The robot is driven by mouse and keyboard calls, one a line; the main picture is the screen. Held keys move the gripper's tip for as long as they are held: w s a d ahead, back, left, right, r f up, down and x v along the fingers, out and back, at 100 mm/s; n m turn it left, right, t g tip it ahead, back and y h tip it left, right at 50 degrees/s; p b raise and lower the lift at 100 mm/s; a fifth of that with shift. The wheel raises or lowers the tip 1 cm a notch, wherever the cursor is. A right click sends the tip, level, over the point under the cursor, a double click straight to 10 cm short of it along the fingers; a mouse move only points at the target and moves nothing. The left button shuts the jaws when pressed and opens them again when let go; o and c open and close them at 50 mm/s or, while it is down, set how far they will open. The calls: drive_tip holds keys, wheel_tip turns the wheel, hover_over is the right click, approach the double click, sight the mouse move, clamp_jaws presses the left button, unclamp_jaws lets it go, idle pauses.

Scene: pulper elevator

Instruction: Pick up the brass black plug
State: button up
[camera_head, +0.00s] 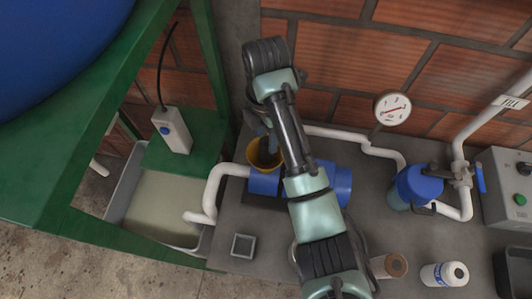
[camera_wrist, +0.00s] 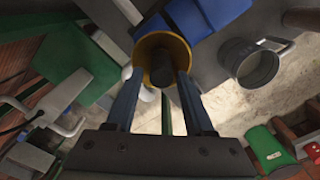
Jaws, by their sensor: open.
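The brass black plug shows in the wrist view as a dark round knob (camera_wrist: 163,72) inside a brass-yellow ring (camera_wrist: 150,43). In the head view the yellow ring (camera_head: 254,157) is at the left end of the blue pump body (camera_head: 341,185), partly behind my gripper. My gripper (camera_wrist: 161,75) is open, its two fingers reaching to the ring with the dark knob between their tips. In the head view my gripper (camera_head: 270,147) points down at the ring. Whether the fingers touch the knob cannot be told.
A white pipe (camera_head: 211,190) runs left from the pump over a tray of cloudy liquid (camera_head: 165,205). A green frame (camera_head: 105,110) stands at left. A blue-topped filter (camera_head: 417,187), a gauge (camera_head: 392,108) and a grey control box (camera_head: 506,187) are at right. A square socket (camera_head: 242,246) lies in front.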

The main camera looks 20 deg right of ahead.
sight(266, 154)
drive_tip(key=shift+s+f+p, duration=0.1)
drive_tip(key=shift+f+p, duration=0.25)
wheel_tip(266, 154, down, 4)
drive_tip(key=shift+f+p, duration=0.2)
drive_tip(key=shift+p, duration=0.4)
drive_tip(key=shift+c, duration=0.2)
clamp_jaws()
